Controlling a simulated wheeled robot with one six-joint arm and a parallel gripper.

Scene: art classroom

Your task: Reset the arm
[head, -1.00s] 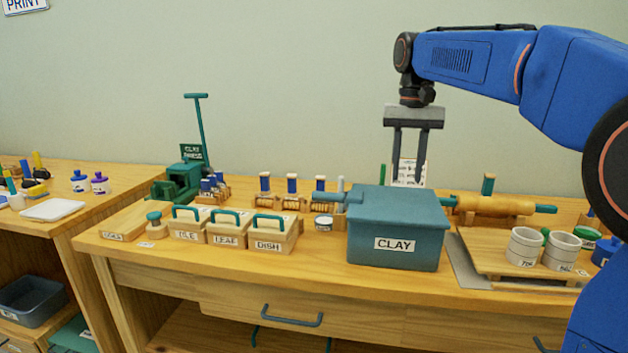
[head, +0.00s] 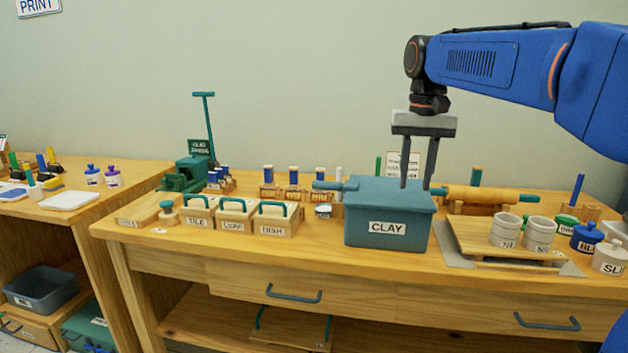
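My gripper (head: 418,187) hangs from the blue arm with its two grey fingers pointing down. The fingers are apart with nothing visible between them except the wall and a small sign behind. It appears over or just behind the teal box labelled CLAY (head: 389,214); the box's top edge meets the fingertips in the picture, so I cannot tell whether they touch anything. The arm reaches in from the right side of the view.
A side table (head: 100,190) stands left.

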